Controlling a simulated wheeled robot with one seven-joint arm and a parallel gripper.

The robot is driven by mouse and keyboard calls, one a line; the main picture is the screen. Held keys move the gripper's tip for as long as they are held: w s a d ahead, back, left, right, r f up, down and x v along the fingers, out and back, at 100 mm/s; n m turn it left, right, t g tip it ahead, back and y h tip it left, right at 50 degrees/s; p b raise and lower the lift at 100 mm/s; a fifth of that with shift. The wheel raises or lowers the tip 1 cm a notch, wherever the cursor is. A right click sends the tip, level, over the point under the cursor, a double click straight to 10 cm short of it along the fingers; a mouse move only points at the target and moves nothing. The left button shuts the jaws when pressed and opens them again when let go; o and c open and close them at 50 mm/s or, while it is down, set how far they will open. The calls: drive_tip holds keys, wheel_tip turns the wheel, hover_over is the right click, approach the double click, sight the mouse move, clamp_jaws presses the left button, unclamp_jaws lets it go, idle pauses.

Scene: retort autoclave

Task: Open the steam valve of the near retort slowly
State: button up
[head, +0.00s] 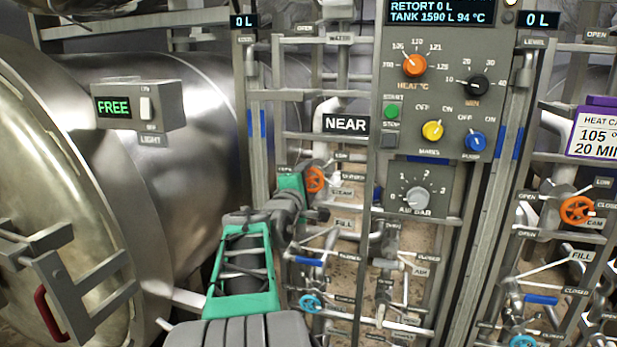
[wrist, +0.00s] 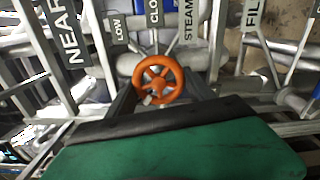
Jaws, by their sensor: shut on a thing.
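The near retort's steam valve has an orange handwheel (head: 315,179), beside the STEAM label and below the NEAR sign (head: 346,124). In the wrist view the orange handwheel (wrist: 158,80) sits between the two dark fingers of my gripper (wrist: 160,98). My gripper (head: 312,196), at the end of the green and grey arm, is shut on this wheel. In the wrist view, labels LOW, CLOSED and STEAM stand behind the wheel. The fingers hide parts of the wheel's sides, and its turn position cannot be told.
A control panel (head: 455,120) with knobs stands right of the wheel. Pipes and rails crowd around it. A blue handwheel (head: 311,303) is below. Another orange handwheel (head: 577,210) is at far right. The large steel retort (head: 180,150) with a FREE display (head: 114,107) fills the left.

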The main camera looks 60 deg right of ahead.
drive_tip(key=n+p, duration=0.2)
drive_tip(key=n, duration=0.2)
drive_tip(key=shift+s+n+p, duration=0.1)
drive_tip(key=shift+n+p, duration=0.75)
drive_tip(key=shift+n, duration=0.75)
drive_tip(key=o, duration=1.4)
drive_tip(key=shift+f, duration=0.15)
drive_tip(key=shift+c, duration=0.2)
drive_tip(key=s+a+b, duration=0.1)
drive_tip(key=a, duration=0.6)
drive_tip(key=shift+a, duration=0.3)
drive_tip(key=shift+s, duration=0.15)
